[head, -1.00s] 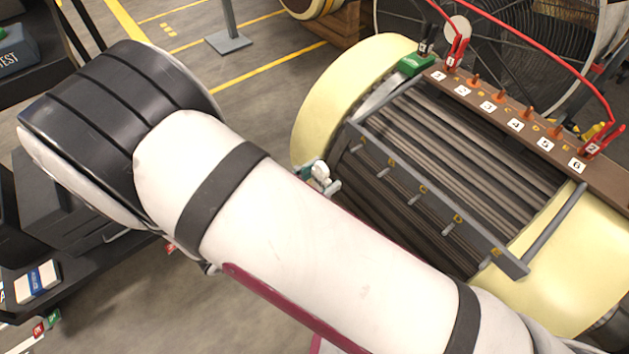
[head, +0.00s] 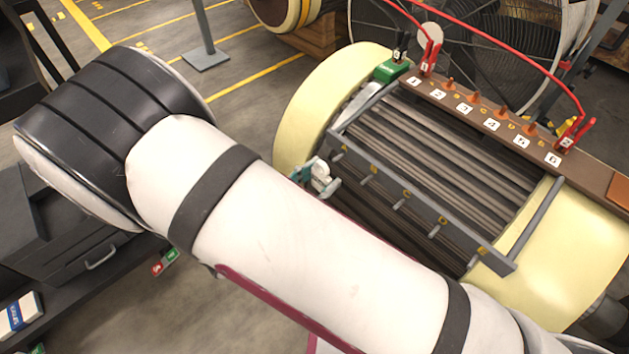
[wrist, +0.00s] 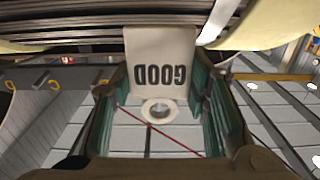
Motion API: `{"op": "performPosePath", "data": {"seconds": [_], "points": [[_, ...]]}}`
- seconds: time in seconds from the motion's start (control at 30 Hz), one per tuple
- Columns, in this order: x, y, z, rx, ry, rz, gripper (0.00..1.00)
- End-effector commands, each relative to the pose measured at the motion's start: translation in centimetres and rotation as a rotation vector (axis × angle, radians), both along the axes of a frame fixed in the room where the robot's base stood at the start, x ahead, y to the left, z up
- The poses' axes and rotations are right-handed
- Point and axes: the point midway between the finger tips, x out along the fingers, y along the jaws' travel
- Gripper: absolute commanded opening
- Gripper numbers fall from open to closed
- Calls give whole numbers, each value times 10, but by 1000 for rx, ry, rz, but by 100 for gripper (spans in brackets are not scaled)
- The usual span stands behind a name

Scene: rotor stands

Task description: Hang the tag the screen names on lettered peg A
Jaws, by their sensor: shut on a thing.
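A white tag (wrist: 160,60) printed GOOD hangs between the teal fingers of my gripper (wrist: 160,105) in the wrist view. Its lettering is upside down there, and its round eyelet (wrist: 159,110) lies toward the gripper. My gripper (head: 318,178) is shut on the tag; in the head view it shows small, partly behind my arm. Lettered peg A (head: 340,155) is at the left end of the grey bar (head: 420,200) on the front of the rotor. My gripper is just below and left of it, apart from it as far as I can see.
The other lettered pegs run down to the right along the bar. A brown rail (head: 480,110) with numbered posts, red clips and cables lies behind. Cream rotor end rings (head: 310,110) flank the dark bars. A dark cabinet (head: 70,240) stands at left.

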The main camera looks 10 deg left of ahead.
Motion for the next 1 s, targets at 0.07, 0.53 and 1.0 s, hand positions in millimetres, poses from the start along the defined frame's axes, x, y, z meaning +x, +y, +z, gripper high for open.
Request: {"op": "performPosePath", "data": {"seconds": [0.07, 0.53, 1.0], "points": [[3, -3, 0, -1, -1, -1, 26], [20, -16, 0, -1, -1, -1, 26], [36, -29, -1, -1, 0, -2, 26]]}}
